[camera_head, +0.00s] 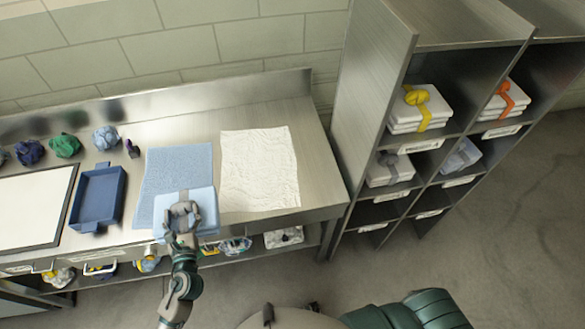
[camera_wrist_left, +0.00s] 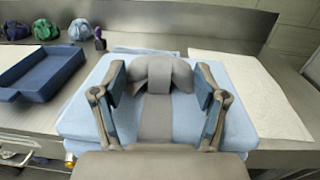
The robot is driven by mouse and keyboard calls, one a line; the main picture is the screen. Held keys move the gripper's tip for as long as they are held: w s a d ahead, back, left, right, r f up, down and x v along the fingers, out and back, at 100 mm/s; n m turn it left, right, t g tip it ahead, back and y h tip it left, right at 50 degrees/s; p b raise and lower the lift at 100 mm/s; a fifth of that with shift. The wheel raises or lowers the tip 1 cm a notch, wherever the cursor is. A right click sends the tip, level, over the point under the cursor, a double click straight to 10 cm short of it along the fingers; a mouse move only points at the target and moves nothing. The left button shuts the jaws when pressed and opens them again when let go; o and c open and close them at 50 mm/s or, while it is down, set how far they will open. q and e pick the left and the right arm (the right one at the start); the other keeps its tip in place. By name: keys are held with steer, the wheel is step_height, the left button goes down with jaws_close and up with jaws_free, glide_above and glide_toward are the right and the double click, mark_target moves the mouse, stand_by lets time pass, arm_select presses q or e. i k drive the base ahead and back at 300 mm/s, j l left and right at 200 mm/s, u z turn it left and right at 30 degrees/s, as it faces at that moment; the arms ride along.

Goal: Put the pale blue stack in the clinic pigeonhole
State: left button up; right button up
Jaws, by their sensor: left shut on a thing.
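The pale blue stack (camera_head: 202,197) is a folded, flat bundle with a grey band and knot, at the front edge of the blue textured mat (camera_head: 172,165). In the left wrist view the stack (camera_wrist_left: 85,122) lies level under my left gripper (camera_wrist_left: 158,82), whose fingers close on the grey knot (camera_wrist_left: 158,70). My left gripper (camera_head: 182,212) covers part of the stack in the head view. I cannot tell whether the stack touches the counter. The pigeonhole shelf (camera_head: 362,100) stands to the right; its labels are too small to read. My right gripper is not in view.
Upper pigeonholes hold white stacks with yellow (camera_head: 420,105) and orange (camera_head: 505,100) ties; below are a grey-tied stack (camera_head: 390,170) and a pale one (camera_head: 460,156). The lowest openings look empty. A white mat (camera_head: 258,168), blue tray (camera_head: 97,197) and several cloth bundles (camera_head: 65,145) are on the counter.

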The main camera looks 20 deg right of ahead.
mark_target(367, 205)
steer(key=k+l, duration=0.1)
steer(key=l, duration=0.45)
steer(key=k+l, duration=0.1)
steer(key=l, duration=0.4)
steer(key=k+l, duration=0.1)
steer(key=l, duration=0.45)
steer(key=k+l, duration=0.1)
steer(key=l, duration=0.4)
steer(key=k+l, duration=0.1)
steer(key=l, duration=0.45)
